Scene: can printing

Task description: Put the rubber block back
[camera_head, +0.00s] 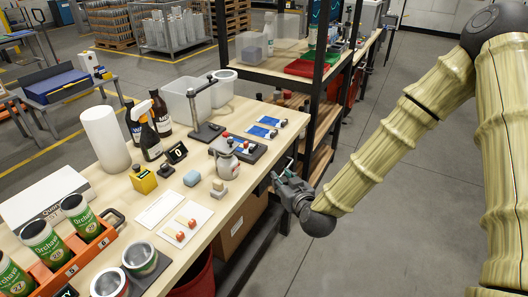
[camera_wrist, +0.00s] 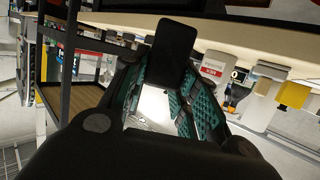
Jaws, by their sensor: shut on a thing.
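My gripper (camera_head: 282,182) is beside the right edge of the wooden table, apart from the things standing on it. In the wrist view its teal-padded fingers (camera_wrist: 166,88) are closed around a dark, rectangular block (camera_wrist: 175,48), which looks like the rubber block. The block sticks out past the fingertips, and its lower part is hidden between them. In the head view the held block cannot be made out clearly.
The table holds a white card with red-tipped sticks (camera_head: 186,224), a spray bottle (camera_head: 149,138), a yellow box (camera_head: 143,180), a grey lever stand (camera_head: 205,131) and an orange can crate (camera_head: 82,262). A dark shelf rack (camera_head: 313,100) stands behind. Floor to the right is clear.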

